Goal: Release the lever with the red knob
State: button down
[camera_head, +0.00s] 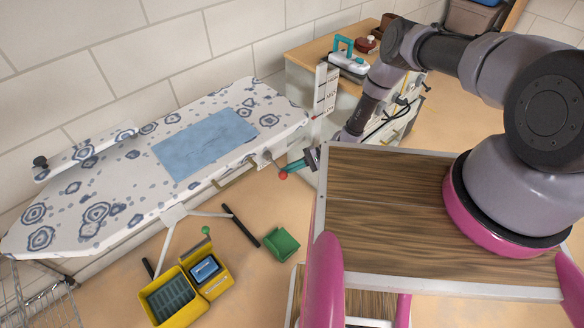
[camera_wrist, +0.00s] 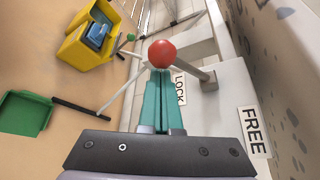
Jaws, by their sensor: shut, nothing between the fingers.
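The red knob (camera_wrist: 162,54) is large in the wrist view, on the end of a grey lever (camera_wrist: 200,74). The lever comes out of a white plate under the board's edge. It lies near the LOCK label (camera_wrist: 180,88), away from the FREE label (camera_wrist: 254,131). My gripper's teal fingers (camera_wrist: 160,76) are shut and empty, with their tips just at the knob; I cannot tell if they touch it. In the head view, the red knob (camera_head: 283,176) hangs at the ironing board's (camera_head: 110,204) right end, beside my gripper (camera_head: 288,169).
A yellow mop bucket (camera_head: 172,303) and a green dustpan (camera_head: 281,243) stand on the floor below the board. A cabinet (camera_head: 302,76) with a teal iron (camera_head: 346,57) stands behind. The board's legs (camera_head: 172,214) cross the space beneath.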

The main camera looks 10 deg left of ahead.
jog(key=shift+s+d+r+m+h, duration=0.2)
jog(key=shift+r+m+h, duration=0.2)
jog(key=shift+r+m, duration=0.1)
dwell(0.6)
notch_tip(320, 180, up, 6)
jog(key=m+g+h, duration=0.1)
jog(key=m+h, duration=0.1)
jog(key=m, duration=0.1)
jog(key=shift+s+d, duration=0.15)
dwell(0.5)
jog(key=shift+r, duration=0.1)
dwell(0.3)
